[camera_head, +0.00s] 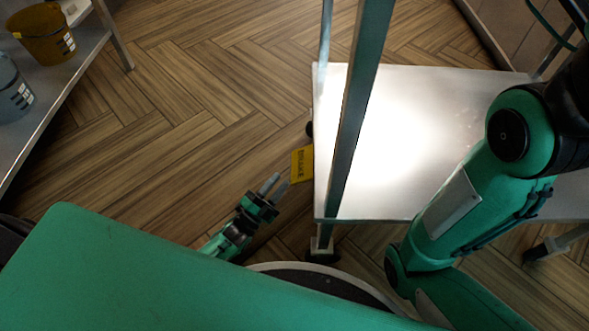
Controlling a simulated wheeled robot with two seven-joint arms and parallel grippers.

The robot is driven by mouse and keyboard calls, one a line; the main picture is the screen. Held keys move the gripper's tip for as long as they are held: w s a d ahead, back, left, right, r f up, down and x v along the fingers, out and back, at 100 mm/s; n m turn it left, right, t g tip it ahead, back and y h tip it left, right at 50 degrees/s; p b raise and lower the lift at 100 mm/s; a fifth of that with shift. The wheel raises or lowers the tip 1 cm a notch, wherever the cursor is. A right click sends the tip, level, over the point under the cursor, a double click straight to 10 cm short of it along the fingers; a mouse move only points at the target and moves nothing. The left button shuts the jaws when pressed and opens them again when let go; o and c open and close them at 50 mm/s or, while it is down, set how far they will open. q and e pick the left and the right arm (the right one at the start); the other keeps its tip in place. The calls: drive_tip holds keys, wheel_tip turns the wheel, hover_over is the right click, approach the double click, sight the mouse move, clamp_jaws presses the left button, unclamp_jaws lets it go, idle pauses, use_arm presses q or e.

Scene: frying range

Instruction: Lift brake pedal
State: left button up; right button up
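The brake pedal (301,165) is a small yellow plate with dark lettering. It sticks out low at the left edge of the metal cart, near the floor. My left gripper (281,180) is just below and left of the pedal in the head view, with its two grey fingers pointing toward it. The fingers are apart with nothing visible between them. A small gap shows between the fingertips and the pedal; the exact height difference cannot be told. My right arm crosses the right side, and its gripper is out of view.
The cart's bright metal shelf (400,150) and upright post (355,110) stand right of the pedal, with a caster (322,251) below. A shelf (62,80) at upper left holds a yellow bucket (45,38) and a grey one (10,92). The wooden floor (190,120) between is clear.

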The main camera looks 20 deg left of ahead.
sight(292, 170)
use_arm(q)
drive_tip(key=x, duration=0.5)
drive_tip(key=f+b+x, duration=0.1)
drive_tip(key=x, duration=0.1)
drive_tip(key=shift+w+d+r, duration=0.15)
drive_tip(key=shift+w+d, duration=0.05)
drive_tip(key=shift+w, duration=0.25)
drive_tip(key=shift+c, duration=0.4)
clamp_jaws()
